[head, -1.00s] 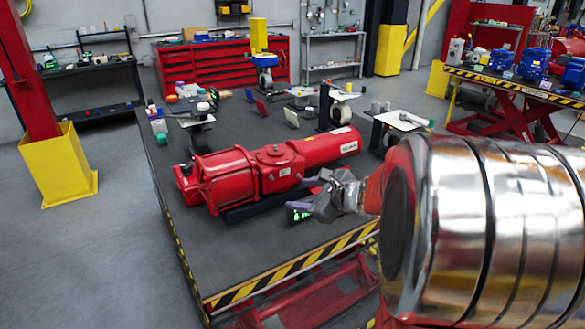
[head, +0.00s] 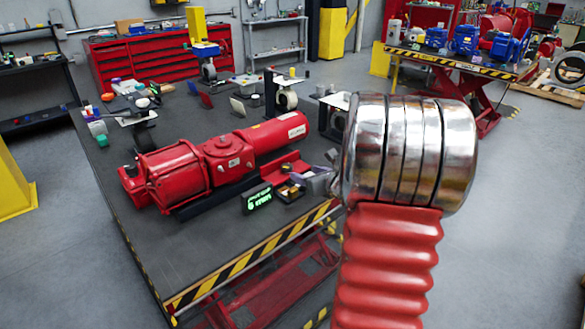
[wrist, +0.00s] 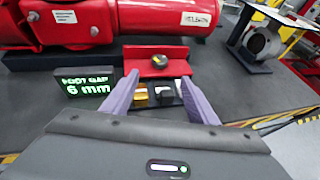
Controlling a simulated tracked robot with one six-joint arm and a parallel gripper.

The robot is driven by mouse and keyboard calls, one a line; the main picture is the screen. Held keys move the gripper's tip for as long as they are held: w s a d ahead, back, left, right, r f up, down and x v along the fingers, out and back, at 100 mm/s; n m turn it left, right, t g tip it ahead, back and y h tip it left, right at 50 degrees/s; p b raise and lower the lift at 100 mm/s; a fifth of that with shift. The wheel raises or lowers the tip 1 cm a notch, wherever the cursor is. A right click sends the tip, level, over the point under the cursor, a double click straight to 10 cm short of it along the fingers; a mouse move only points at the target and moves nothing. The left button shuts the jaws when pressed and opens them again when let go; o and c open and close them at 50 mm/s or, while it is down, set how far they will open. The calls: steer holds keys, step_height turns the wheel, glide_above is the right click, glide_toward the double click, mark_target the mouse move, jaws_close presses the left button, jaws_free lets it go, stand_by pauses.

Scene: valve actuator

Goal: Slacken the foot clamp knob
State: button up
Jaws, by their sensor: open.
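The red actuator (head: 215,165) lies on its side on the dark workbench; its lower edge also shows in the wrist view (wrist: 130,20). Beside it stands a red bracket (wrist: 138,64) with a small dark and yellowish round knob (wrist: 160,60) on it, which looks like the clamp knob. A black display (wrist: 88,84) reads "FOOT GAP 6 mm" in green. My gripper (wrist: 160,77) is open, its two purple fingers apart and pointing toward the bracket. The knob shows beyond the fingertips, not between them. In the head view my gripper (head: 318,179) is partly hidden by my arm.
Small brass and dark blocks (wrist: 150,94) lie in front of the bracket, seen between my fingers. A stand with a roller (wrist: 262,42) is at the right. The bench's striped front edge (head: 240,262) is close. Bare bench top (head: 160,240) lies at front left.

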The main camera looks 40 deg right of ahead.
mark_target(289, 167)
steer(key=x, duration=1.3)
steer(key=shift+w, duration=0.1)
